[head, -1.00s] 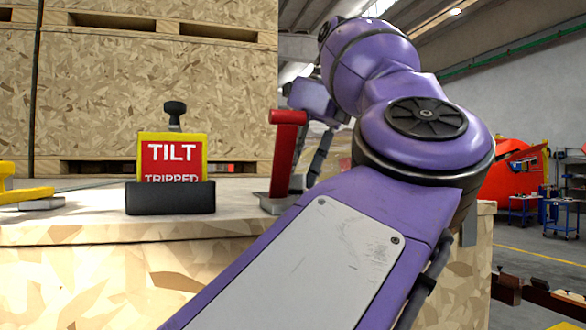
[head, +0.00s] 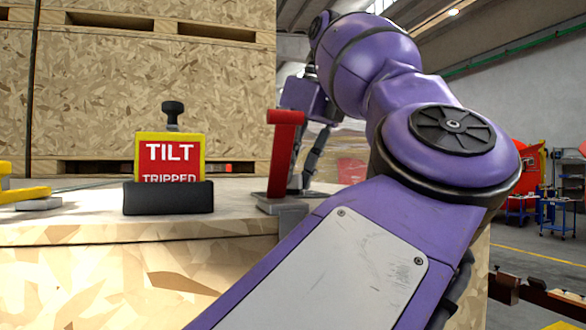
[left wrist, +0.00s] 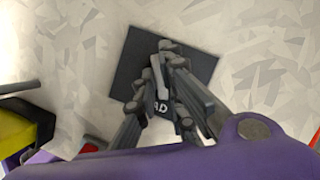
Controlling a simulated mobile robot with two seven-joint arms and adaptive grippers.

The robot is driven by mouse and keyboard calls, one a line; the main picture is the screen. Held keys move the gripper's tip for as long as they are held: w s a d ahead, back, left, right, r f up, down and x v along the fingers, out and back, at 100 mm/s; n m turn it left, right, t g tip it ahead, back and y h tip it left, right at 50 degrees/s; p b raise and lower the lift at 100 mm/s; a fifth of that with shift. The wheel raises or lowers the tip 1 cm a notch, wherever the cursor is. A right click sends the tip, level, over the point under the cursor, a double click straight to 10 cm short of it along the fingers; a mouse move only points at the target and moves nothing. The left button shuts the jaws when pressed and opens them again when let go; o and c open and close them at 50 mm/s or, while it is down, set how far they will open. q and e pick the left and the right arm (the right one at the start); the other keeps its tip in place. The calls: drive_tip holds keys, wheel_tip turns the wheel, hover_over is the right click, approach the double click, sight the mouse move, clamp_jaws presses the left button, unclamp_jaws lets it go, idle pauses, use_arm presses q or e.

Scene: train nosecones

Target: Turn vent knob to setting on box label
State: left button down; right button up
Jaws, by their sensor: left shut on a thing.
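My left gripper (left wrist: 165,95) is over a dark square plate (left wrist: 135,62) in the left wrist view. Its fingers are closed around a small grey piece that looks like the vent knob, mostly hidden by the fingers. I cannot read the knob's setting. Part of some lettering, "AD", shows between the fingers. In the head view my left gripper (head: 303,172) points down behind a red lever (head: 283,155), partly hidden by it. A yellow-edged box with a red label (head: 170,158) reads "TILT TRIPPED". My right gripper is out of view.
The box stands in a black holder (head: 168,198) on a pale chipboard top (head: 100,228). Yellow parts (head: 18,190) lie at the left edge. A large chipboard crate (head: 150,95) rises behind. My left arm covers the right side.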

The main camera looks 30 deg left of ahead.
use_arm(q)
drive_tip(key=m+t, duration=0.1)
drive_tip(key=m, duration=0.2)
drive_tip(key=m+t+h, duration=0.1)
drive_tip(key=m, duration=0.2)
drive_tip(key=shift+s+a+r, duration=0.1)
drive_tip(key=shift+s, duration=0.1)
idle(0.5)
drive_tip(key=c, duration=1.8)
unclamp_jaws()
drive_tip(key=shift+c, duration=0.2)
drive_tip(key=v, duration=0.7)
drive_tip(key=shift+r, duration=0.2)
drive_tip(key=shift+s, duration=0.1)
